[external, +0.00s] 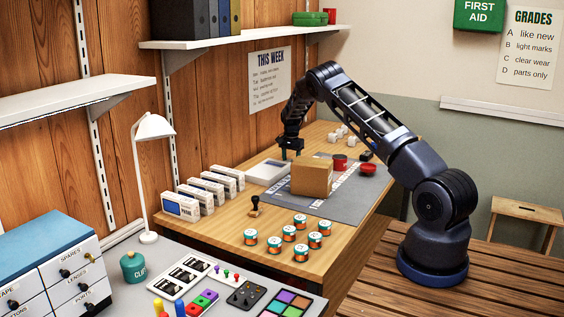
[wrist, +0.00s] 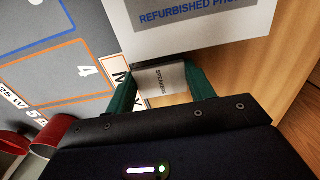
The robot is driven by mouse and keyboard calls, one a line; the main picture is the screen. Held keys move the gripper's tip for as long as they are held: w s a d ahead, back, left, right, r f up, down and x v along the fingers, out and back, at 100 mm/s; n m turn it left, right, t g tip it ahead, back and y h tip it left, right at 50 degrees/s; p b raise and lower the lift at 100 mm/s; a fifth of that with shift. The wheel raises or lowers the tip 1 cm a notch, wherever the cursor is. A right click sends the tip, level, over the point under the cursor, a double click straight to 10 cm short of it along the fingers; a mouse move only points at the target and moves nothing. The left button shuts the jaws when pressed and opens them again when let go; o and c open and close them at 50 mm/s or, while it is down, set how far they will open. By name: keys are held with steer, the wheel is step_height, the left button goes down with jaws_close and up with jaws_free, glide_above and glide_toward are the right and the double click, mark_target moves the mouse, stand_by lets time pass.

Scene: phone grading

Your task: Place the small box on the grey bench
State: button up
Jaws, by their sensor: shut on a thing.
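In the wrist view, my gripper (wrist: 162,68) has its two green fingers shut on a small white box (wrist: 163,82) marked "SPEAKER". The white box with "REFURBISHED PHONES" print (wrist: 205,38) lies just beyond the fingertips. In the external view, my gripper (external: 290,153) points down over the wooden bench, behind the brown cardboard box (external: 311,180) and near the white phone box (external: 268,172). I cannot make out the held box there. The grey bench (external: 172,254) is in the foreground, well to the near left of my gripper.
A desk lamp (external: 149,135), a teal jar (external: 134,267), coloured pieces and trays stand on the grey bench. Several phone boxes (external: 180,207), a stamp (external: 255,206) and several tins (external: 301,253) stand between. A white shelf (external: 75,102) overhangs the left side.

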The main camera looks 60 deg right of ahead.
steer(key=shift+f, duration=0.1)
steer(key=o, duration=0.9)
steer(key=shift+o, duration=0.2)
